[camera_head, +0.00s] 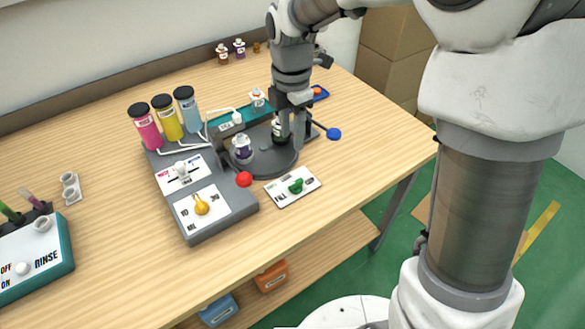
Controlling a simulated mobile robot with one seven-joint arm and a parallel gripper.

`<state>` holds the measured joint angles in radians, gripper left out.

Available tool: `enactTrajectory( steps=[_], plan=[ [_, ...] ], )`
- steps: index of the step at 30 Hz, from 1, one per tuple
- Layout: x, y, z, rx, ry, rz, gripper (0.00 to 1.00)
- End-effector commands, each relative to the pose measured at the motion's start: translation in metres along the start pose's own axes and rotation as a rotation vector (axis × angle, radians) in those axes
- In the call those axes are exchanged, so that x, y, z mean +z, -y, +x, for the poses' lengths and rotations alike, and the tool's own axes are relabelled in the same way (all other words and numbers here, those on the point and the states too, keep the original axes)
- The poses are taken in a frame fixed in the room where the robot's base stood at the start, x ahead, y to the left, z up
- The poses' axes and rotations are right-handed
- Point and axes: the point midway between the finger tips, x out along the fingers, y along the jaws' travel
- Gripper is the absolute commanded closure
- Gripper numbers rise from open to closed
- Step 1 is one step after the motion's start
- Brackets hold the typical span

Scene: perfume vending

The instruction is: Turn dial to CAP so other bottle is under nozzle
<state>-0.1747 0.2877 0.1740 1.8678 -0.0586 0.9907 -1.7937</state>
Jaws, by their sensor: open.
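A grey dispensing machine (222,223) stands on the table. A yellow dial (202,206) is on the machine's front panel.
Pink (146,128), yellow and blue cylinders stand behind the machine. A red knob (244,179) and a blue knob (334,134) stick out nearby. A teal rinse box (38,262) is at the left. The table's front right is clear.

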Motion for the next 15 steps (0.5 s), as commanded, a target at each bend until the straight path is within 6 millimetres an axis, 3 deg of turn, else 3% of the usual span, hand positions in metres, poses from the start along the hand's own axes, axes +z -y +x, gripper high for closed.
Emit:
enactTrajectory(
  steps=[15],
  plan=[
    [-0.001, 0.002, 0.111, -0.005, -0.001, 0.003, 0.54]
  ],
)
